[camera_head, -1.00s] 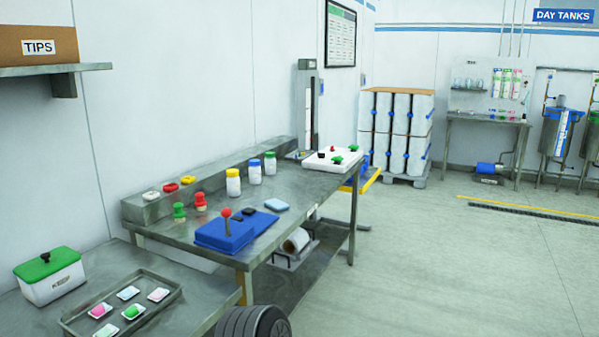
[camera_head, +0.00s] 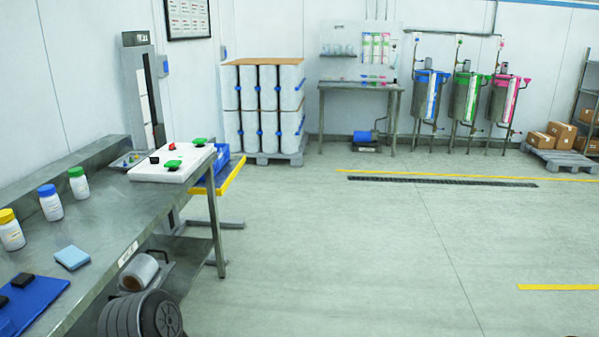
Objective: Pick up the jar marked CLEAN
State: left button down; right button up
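Three white jars stand upright in a row on the steel bench (camera_head: 130,215) at the left: one with a yellow lid (camera_head: 11,232), one with a blue lid (camera_head: 50,203) and one with a green lid (camera_head: 79,184). Their labels are too small to read, so I cannot tell which is marked CLEAN. Several small clear vessels (camera_head: 337,49) sit on a shelf at the back wall, also without readable marks. Neither of my grippers is in view.
A white board (camera_head: 165,174) with green and red pieces lies at the bench's far end. A light blue pad (camera_head: 72,257) lies near its front edge. A dark ribbed round object (camera_head: 141,317) stands below. The floor (camera_head: 370,250) to the right is open.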

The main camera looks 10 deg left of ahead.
aim_at(80, 185)
jog(key=i, duration=3.1)
jog(key=u, duration=4.4)
